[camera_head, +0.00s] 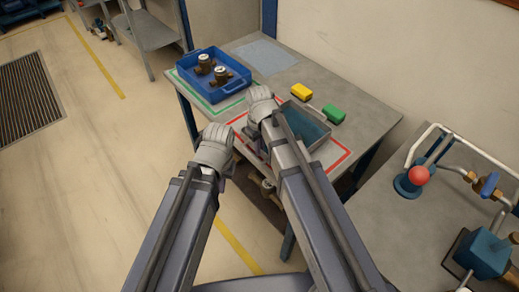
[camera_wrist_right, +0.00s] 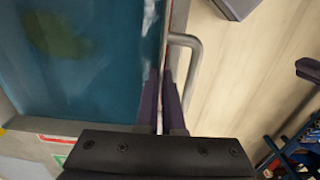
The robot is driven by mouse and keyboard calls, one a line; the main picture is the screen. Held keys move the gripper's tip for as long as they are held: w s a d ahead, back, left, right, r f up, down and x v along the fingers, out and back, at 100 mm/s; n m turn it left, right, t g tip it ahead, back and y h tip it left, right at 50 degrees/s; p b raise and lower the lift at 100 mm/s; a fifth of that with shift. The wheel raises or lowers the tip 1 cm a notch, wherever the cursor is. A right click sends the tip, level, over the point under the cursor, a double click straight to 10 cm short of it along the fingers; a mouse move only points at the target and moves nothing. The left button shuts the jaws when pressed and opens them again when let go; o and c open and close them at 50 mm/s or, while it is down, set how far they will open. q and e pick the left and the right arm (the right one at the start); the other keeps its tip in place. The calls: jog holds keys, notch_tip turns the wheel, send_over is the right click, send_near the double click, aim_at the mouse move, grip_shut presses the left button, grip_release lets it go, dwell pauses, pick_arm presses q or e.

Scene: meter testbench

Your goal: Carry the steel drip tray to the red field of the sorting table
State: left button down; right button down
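The steel drip tray (camera_head: 318,146) is a shallow metal tray with a blue-looking inside, seen at the right part of the red field (camera_head: 341,161) on the sorting table (camera_head: 345,108). My right arm covers its left side. In the right wrist view the tray (camera_wrist_right: 85,60) fills the left, with a bent handle (camera_wrist_right: 192,65) on its outer wall. My right gripper (camera_wrist_right: 161,78) is closed around that wall beside the handle. It also shows in the head view (camera_head: 261,106). Whether the tray touches the table is unclear. My left gripper (camera_head: 213,150) is by the table's front edge; its fingers are hidden.
A blue crate (camera_head: 238,84) with brass meters stands on the green field (camera_head: 206,104). A yellow block (camera_head: 301,91) and a green block (camera_head: 333,113) lie behind the tray. A bench with pipes and a red knob (camera_head: 419,175) stands at the right.

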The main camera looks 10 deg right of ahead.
jog(key=shift+f, duration=0.15)
jog(key=c, duration=1)
grip_release()
jog(key=shift+c, duration=0.2)
notch_tip(320, 180, up, 12)
jog(key=p, duration=1.2)
jog(key=shift+r, duration=0.2)
jog(key=s+a+m+h, duration=0.1)
jog(key=s+m, duration=0.2)
jog(key=s, duration=1)
jog(key=shift+a, duration=0.25)
